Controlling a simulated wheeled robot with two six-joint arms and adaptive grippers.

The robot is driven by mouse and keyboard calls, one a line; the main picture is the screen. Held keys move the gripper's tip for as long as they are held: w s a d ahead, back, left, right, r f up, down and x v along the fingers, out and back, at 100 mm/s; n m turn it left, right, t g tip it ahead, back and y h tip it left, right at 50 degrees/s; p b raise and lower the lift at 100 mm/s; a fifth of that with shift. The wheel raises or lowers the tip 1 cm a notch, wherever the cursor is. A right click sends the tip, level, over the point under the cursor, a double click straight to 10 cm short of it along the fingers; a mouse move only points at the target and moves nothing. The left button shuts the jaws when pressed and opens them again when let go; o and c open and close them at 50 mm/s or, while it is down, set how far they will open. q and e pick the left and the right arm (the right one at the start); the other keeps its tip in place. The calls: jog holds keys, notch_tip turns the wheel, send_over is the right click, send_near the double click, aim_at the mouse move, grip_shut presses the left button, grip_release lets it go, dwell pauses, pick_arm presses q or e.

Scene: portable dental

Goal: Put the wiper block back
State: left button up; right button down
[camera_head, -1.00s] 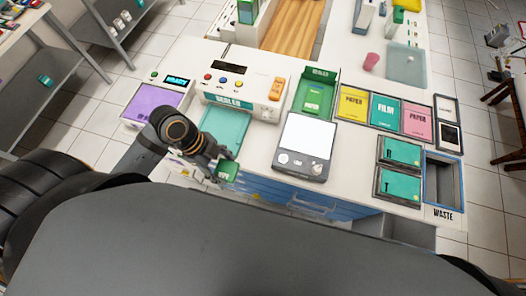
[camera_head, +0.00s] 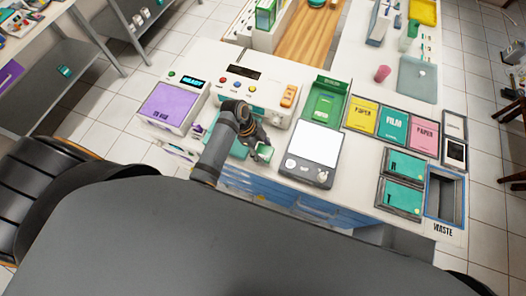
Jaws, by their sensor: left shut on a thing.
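My left gripper (camera_head: 258,146) is shut on a small green block with a pale top, the wiper block (camera_head: 264,151). It holds the block at the front part of the white counter, just left of the grey scale (camera_head: 312,157). The gripper partly hides the block, and I cannot tell whether the block touches the counter. A teal mat (camera_head: 238,150) lies behind and beneath my left arm, mostly hidden by it. My right gripper is not in view.
The white sealer machine (camera_head: 250,88) stands behind the gripper. A purple-topped device (camera_head: 172,104) is at left. A green paper holder (camera_head: 326,101) stands behind the scale. Yellow, teal and pink trays, R and T trays (camera_head: 403,181) and a waste bin (camera_head: 443,193) fill the right.

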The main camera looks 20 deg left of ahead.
aim_at(261, 150)
pick_arm(q)
notch_tip(261, 150, down, 2)
jog(key=shift+w+d+f+p, duration=0.1)
jog(key=shift+d+f+p, duration=0.05)
jog(key=shift+f+p, duration=0.15)
jog(key=shift+f, duration=0.4)
jog(key=shift+f, duration=0.15)
jog(key=o, duration=1)
jog(key=shift+c, duration=0.2)
jog(key=shift+o, duration=1.3)
